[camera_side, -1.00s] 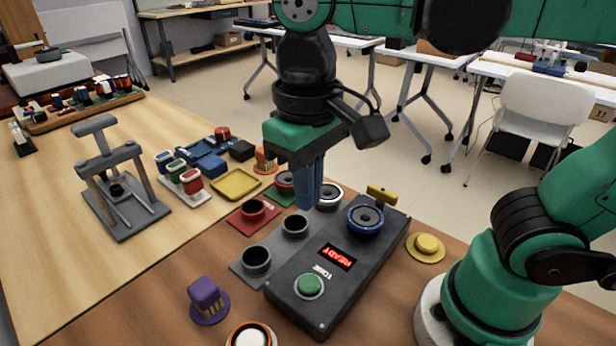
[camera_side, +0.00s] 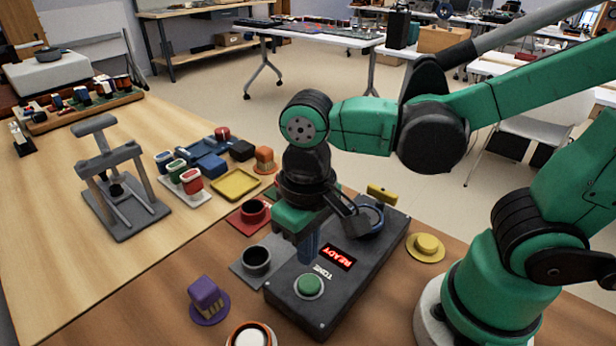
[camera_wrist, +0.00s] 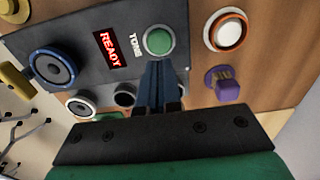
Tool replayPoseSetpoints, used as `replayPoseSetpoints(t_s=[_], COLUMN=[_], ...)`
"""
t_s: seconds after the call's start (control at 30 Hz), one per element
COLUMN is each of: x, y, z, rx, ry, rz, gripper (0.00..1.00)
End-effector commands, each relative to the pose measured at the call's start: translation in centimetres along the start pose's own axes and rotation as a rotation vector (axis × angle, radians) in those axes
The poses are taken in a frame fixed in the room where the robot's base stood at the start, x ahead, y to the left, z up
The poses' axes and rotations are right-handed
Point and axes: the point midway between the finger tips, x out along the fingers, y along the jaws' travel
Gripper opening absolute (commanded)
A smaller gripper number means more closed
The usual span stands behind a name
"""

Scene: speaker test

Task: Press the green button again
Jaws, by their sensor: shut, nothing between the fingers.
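The green button (camera_side: 309,285) is a round green cap in a pale ring on the dark speaker test box (camera_side: 345,290). A red READY display (camera_side: 337,257) and the word TONE sit beside it. In the wrist view the green button (camera_wrist: 159,40) is fully visible, just beyond my fingertips. My gripper (camera_side: 306,256) is shut and empty, with its blue fingers pointing down over the box, behind the button in the side view. In the wrist view the fingers of my gripper (camera_wrist: 157,66) reach toward the button's edge; I cannot tell whether they touch the box.
A blue-ringed speaker (camera_side: 369,218) is on the box's far end. A purple piece (camera_side: 207,299), a white button with an orange ring (camera_side: 251,336) and a yellow round piece (camera_side: 426,246) stand around the box. A grey press frame (camera_side: 121,187) and a yellow tray (camera_side: 236,184) are farther left.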

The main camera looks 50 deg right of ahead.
Motion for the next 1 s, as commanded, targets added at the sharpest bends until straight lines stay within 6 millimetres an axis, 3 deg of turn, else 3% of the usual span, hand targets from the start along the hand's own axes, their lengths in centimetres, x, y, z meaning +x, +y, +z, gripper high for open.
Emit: replayPoseSetpoints(t_s=[0.4,1.0], x=[4.2,5.1], y=[0.0,0.0], z=[0.0,0.0], rx=[0.000,0.000], ry=[0.000,0.000], rz=[0.000,0.000], gripper=[0.00,0.00])
